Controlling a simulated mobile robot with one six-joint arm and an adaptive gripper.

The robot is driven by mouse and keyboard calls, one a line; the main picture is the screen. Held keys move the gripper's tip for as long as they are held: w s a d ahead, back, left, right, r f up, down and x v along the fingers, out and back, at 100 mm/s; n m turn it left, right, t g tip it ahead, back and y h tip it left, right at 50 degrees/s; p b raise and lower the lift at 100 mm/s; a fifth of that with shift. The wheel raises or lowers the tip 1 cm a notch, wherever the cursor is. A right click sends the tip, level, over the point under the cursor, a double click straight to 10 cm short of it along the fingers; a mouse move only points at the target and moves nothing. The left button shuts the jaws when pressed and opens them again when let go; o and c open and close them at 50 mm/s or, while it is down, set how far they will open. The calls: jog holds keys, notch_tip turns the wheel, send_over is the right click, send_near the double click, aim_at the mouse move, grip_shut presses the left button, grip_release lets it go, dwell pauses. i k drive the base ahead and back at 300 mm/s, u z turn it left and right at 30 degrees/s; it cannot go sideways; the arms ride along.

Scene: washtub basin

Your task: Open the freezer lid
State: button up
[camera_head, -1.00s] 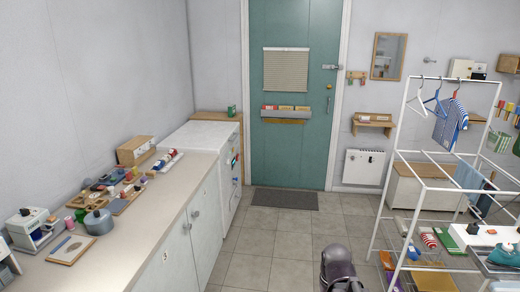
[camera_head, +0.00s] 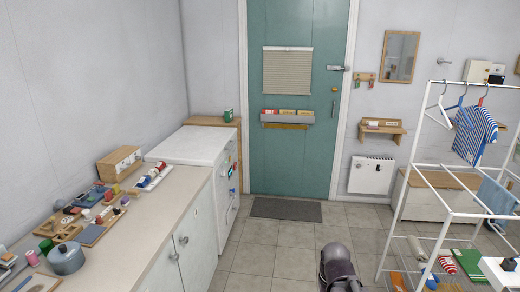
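No thing is clearly marked as the freezer. A white box-shaped appliance (camera_head: 195,147) with a flat, closed white top stands at the far end of the left counter, with small coloured items on its front side. A low white chest (camera_head: 425,203) with a tan top stands against the back wall at the right, partly hidden by the drying rack; its top looks closed. I cannot tell which of the two is the freezer. A dark rounded part of my own arm shows at the bottom centre, apart from both. My gripper is not in view.
A counter (camera_head: 150,222) with a pot and small items runs along the left. A white drying rack (camera_head: 432,165) with hung clothes stands at the right. A teal door (camera_head: 294,165) with a dark mat (camera_head: 286,209) is ahead. The tiled floor between is clear.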

aim_at(203, 146)
jog(key=i, duration=3.4)
jog(key=u, duration=1)
